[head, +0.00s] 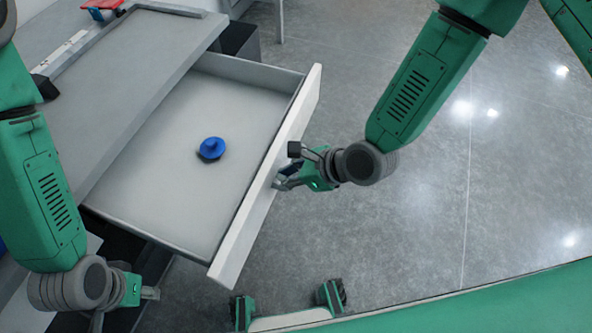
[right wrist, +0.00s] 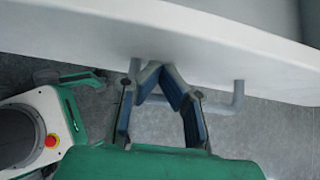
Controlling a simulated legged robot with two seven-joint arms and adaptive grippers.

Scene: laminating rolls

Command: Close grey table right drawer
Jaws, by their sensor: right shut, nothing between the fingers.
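The grey table's drawer (head: 225,105) is pulled far out in the head view, with a pale front panel (head: 262,185). My right gripper (head: 287,168) is at the outer side of that panel, near its middle. In the right wrist view its blue-padded fingers (right wrist: 159,72) are shut and empty, tips together close to the panel (right wrist: 200,45). A grey bar handle (right wrist: 225,105) shows beside and between the fingers; whether they touch it or the panel I cannot tell. My left gripper (head: 148,293) is low at the left, by the table's near side; its fingers are unclear.
A blue knob-like object (head: 211,148) lies inside the drawer. The grey tabletop (head: 120,85) is left of it, with a red item (head: 103,5) at the far end. A dark box (head: 238,40) stands behind the drawer. The floor (head: 420,230) to the right is clear.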

